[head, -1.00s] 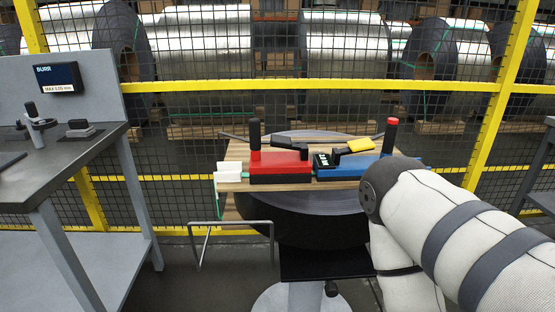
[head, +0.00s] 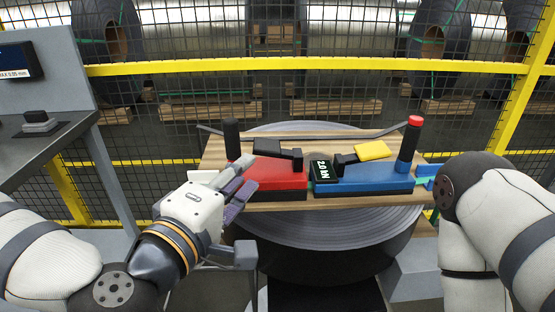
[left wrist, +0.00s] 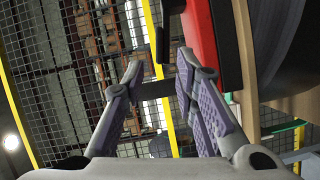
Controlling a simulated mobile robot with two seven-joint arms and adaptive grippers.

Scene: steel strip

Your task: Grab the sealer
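A red tool (head: 268,176) with a black upright handle (head: 232,138) lies on the left of a wooden board (head: 345,201). A blue tool (head: 365,180) with a black display, a yellow part and a red-tipped upright handle lies to its right. I cannot tell from the frames which one is the sealer. My left gripper (head: 240,190) is open just in front of the red tool's left end. In the left wrist view, the red body (left wrist: 201,35) is beyond the right finger, and a black bar, apparently the upright handle (left wrist: 155,89), shows between the fingers, not gripped. My right gripper is out of view.
The board rests on a round dark coil (head: 320,235). A grey bench (head: 45,140) stands at the left. A yellow-framed mesh fence (head: 330,64) closes off the back.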

